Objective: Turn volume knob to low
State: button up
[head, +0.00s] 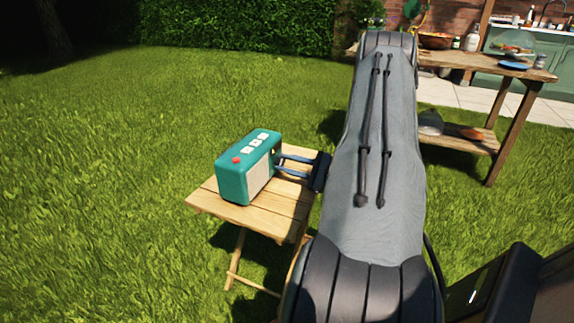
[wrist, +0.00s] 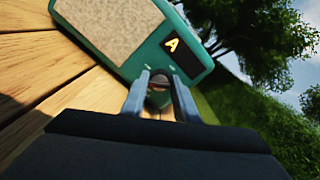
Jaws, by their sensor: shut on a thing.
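A teal radio (head: 232,183) with a beige speaker front stands on a small wooden folding table (head: 262,217). White buttons and a red button show on its top. In the wrist view the radio (wrist: 120,58) appears tilted, with a black display showing a yellow mark. My gripper (head: 281,163) is at the right end of the radio's front. In the wrist view its two fingers (wrist: 158,88) are closed around a small dark round knob (wrist: 158,82) below the display. The fingers partly hide the knob, and I cannot read its setting.
A larger wooden table (head: 465,62) with bowls and dishes stands at the back right. Grass (head: 110,130) surrounds the small table, open on the left. A hedge (head: 235,28) runs along the back. My arm covers the small table's right side.

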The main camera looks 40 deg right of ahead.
dwell(0.5)
jog(key=o, duration=1)
jog(key=shift+o, duration=0.2)
jog(key=shift+v, duration=3.85)
